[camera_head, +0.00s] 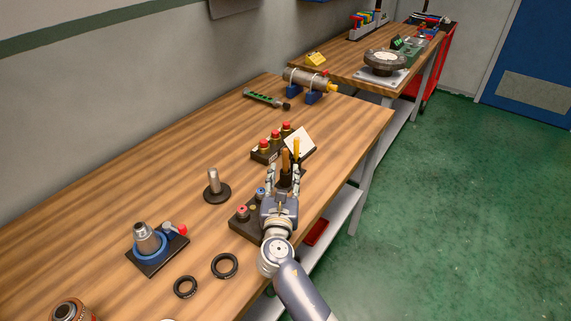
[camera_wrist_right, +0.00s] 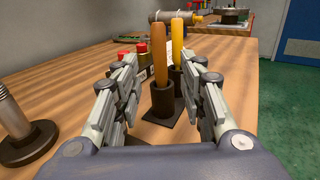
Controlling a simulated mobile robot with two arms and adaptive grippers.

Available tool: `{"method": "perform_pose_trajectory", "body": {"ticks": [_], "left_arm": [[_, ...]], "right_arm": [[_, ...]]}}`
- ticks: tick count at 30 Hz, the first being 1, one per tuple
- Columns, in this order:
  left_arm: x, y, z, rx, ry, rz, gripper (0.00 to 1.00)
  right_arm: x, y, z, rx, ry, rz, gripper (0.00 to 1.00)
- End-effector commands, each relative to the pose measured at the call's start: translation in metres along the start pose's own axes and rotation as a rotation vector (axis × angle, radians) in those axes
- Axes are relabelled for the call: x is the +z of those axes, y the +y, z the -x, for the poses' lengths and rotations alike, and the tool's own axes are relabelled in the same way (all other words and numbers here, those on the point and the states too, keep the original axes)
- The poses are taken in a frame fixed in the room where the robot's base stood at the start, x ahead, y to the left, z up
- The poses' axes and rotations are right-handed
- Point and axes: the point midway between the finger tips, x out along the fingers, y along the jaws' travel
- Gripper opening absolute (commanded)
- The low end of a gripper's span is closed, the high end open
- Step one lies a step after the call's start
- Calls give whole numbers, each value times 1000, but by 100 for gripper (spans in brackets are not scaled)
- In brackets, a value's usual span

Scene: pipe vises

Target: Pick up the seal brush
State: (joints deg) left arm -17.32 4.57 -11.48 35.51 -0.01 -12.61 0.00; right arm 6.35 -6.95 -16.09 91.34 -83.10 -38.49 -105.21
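Two upright handles stand in dark cup-like holders near the table's right edge: a brown one (camera_wrist_right: 159,58) and a yellow one (camera_wrist_right: 178,42). Their lower ends are hidden in the holders, so I cannot tell which is the seal brush. In the head view the brown handle (camera_head: 285,160) is left of the yellow handle (camera_head: 296,149). My right gripper (camera_head: 285,176) is open, its fingers pointing at the holders. In the right wrist view its fingers (camera_wrist_right: 163,72) are spread to either side of the brown handle, with no visible grip on it. My left gripper is not in view.
A rack with red-capped bottles (camera_head: 275,139) and a white card (camera_head: 300,142) stand just beyond. A dark box with knobs (camera_head: 242,213) lies beside my right wrist. A metal post on a round base (camera_head: 215,187) and black rings (camera_head: 225,266) are to the left.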

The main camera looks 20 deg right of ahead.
Motion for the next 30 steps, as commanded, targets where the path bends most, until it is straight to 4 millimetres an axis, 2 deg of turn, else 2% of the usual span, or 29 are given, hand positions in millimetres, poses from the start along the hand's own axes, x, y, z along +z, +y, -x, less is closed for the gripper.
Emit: {"method": "perform_pose_trajectory", "body": {"ticks": [4, 12, 21, 22, 27, 30], "left_arm": [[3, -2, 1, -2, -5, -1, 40], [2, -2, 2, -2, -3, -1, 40], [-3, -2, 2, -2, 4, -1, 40], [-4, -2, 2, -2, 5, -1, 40], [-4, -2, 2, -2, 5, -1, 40], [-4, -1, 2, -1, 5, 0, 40]], "right_arm": [[0, 0, -12, 0, -1, 0, 38], [0, 0, -51, -1, 1, -2, 38], [-1, 0, -57, 0, 1, -3, 38], [-1, 0, -57, 0, 1, -3, 36], [-1, 0, -57, 0, 1, -3, 0], [-1, 0, -57, 0, 1, -3, 0]]}}
